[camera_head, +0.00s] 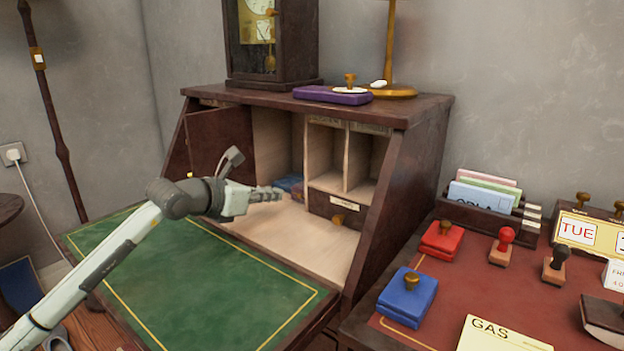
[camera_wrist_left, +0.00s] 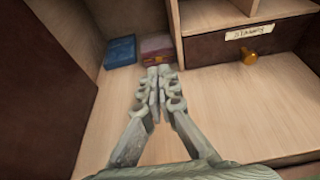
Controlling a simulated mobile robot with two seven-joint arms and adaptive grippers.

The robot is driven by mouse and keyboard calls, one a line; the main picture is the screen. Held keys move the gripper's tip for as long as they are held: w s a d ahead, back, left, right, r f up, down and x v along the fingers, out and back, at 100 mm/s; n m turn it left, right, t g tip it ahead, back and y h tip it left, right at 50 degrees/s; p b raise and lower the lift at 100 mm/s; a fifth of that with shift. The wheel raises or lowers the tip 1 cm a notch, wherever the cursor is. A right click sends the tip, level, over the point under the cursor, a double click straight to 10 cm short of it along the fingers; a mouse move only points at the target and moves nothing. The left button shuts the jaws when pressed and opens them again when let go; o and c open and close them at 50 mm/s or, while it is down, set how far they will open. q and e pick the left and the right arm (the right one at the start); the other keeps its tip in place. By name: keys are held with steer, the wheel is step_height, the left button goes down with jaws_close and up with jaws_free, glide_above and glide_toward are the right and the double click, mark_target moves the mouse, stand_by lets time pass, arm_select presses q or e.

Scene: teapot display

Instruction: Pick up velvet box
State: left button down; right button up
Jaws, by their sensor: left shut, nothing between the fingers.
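No box is labelled as velvet, so I cannot tell which one the task names. Inside the open desk, a blue box (camera_wrist_left: 121,51) and a dark pink-red box (camera_wrist_left: 157,45) sit side by side at the back of the compartment. In the head view the blue box (camera_head: 290,184) is partly visible behind my left gripper (camera_head: 279,193). In the left wrist view the closed fingertips (camera_wrist_left: 160,71) are empty and point at the pink-red box, hiding its lower front; I cannot tell whether they touch it. My right gripper is not in view.
A purple box (camera_head: 332,95) lies on the desk top near a clock (camera_head: 270,40). A drawer (camera_wrist_left: 250,42) and dividers stand right of the gripper, a door panel (camera_head: 221,140) left. Red (camera_head: 441,239) and blue (camera_head: 407,297) knobbed boxes are on the right table. The green writing surface (camera_head: 190,275) is clear.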

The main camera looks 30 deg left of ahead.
mark_target(302, 190)
arm_select(q)
steer(key=w, duration=0.4)
steer(key=shift+w+d+r+p, duration=0.15)
steer(key=shift+w+r+p, duration=0.1)
steer(key=shift+p, duration=0.1)
steer(key=w, duration=0.3)
steer(key=w+p, duration=0.1)
steer(key=w, duration=0.1)
steer(key=shift+w+d, duration=0.25)
steer(key=shift+w, duration=0.1)
steer(key=shift+w+f+b, duration=0.3)
steer(key=shift+f+b, duration=0.05)
steer(key=shift+f, duration=0.6)
steer(key=shift+d+f, duration=0.1)
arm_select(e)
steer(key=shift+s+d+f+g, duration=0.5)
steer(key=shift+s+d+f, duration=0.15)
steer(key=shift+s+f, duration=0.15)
arm_select(q)
steer(key=shift+f, duration=0.15)
